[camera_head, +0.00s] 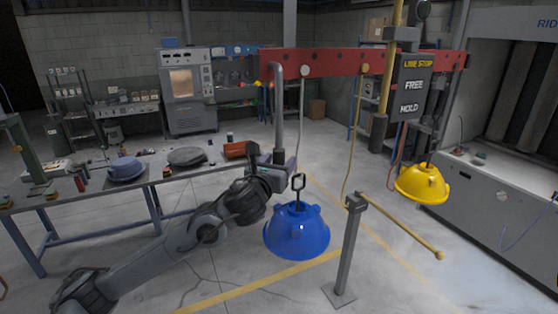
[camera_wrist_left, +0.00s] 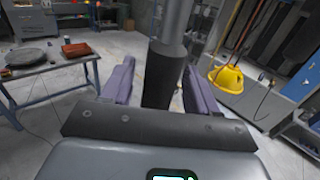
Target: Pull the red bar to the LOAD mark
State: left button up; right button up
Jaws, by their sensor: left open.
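A long red bar (camera_head: 335,63) with round holes runs level overhead across the back of the work area. A grey upright rod (camera_head: 278,105) hangs from its left end and has a dark, thicker lower end (camera_wrist_left: 160,72). My left gripper (camera_head: 283,165) is at that lower end. In the left wrist view its purple fingers (camera_wrist_left: 157,82) stand apart, one on each side of the dark grip; I cannot tell whether they touch it. I see no LOAD lettering. My right gripper is out of view.
A blue hood (camera_head: 297,238) hangs just below and right of my left gripper. A grey post (camera_head: 346,255) with a brass arm stands right of it. A yellow hood (camera_head: 423,185) hangs farther right. A cluttered workbench (camera_head: 150,185) stands left, behind my left arm.

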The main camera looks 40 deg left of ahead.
pick_arm(q)
jog(key=shift+w, duration=0.15)
grip_shut()
dwell(0.4)
